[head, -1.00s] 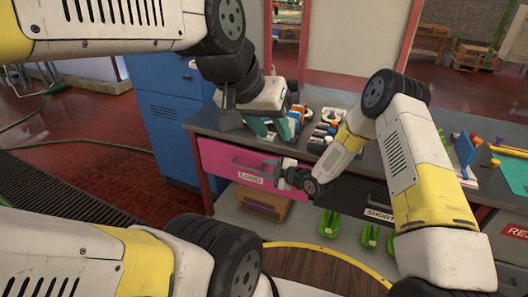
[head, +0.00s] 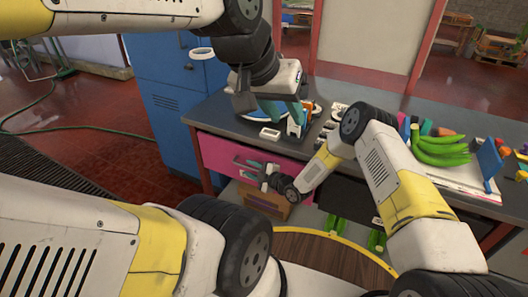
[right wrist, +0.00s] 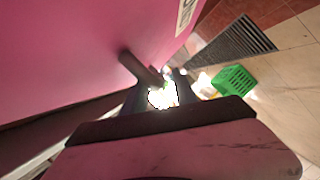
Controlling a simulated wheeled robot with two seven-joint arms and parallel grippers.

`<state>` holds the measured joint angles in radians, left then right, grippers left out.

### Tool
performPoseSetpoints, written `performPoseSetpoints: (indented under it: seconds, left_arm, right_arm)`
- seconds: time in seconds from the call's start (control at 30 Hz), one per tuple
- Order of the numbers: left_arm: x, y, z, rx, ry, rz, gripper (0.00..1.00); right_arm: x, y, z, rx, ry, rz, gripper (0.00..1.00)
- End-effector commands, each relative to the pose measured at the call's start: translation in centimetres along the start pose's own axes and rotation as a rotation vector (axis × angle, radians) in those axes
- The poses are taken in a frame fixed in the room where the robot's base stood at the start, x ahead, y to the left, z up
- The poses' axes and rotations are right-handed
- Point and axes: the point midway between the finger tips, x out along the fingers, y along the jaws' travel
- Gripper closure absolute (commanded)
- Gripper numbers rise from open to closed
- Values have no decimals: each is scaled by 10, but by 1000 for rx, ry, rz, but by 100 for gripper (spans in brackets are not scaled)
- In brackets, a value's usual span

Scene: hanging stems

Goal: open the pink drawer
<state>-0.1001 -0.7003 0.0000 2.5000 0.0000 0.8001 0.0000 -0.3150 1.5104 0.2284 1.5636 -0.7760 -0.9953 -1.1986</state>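The pink drawer (head: 222,153) is under the left part of the desk and looks shut. In the right wrist view the pink front fills the upper left, and the dark handle (right wrist: 140,68) reaches toward the gap between my spread fingers (right wrist: 160,90). Contact with the handle is unclear, with bright glare there.
A blue cabinet (head: 165,85) stands left of the desk (head: 215,115). Small items and green bananas (head: 440,148) lie on the desk. A cardboard box (head: 262,200) is below the drawer. A green basket (right wrist: 234,80) shows in the right wrist view.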

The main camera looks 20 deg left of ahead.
Motion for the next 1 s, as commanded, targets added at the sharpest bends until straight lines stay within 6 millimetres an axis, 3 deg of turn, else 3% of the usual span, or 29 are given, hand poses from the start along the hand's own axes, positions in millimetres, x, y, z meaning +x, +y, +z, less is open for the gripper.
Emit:
performPoseSetpoints:
  seconds: [0.17, 0.43, 0.6, 1.0]
  left_arm:
    - [0, 0, 0, 0, 0, 0, 64]
    - [0, 0, 0, 0, 0, 0, 64]
    - [0, 0, 0, 0, 0, 0, 64]
    - [0, 0, 0, 0, 0, 0, 64]
  right_arm:
    - [14, 0, 0, 1, 0, 0, 66]
    - [15, 0, 0, 1, 0, 0, 66]
    - [15, 0, 0, 1, 0, 0, 99]
    - [15, 0, 0, 1, 0, 0, 100]
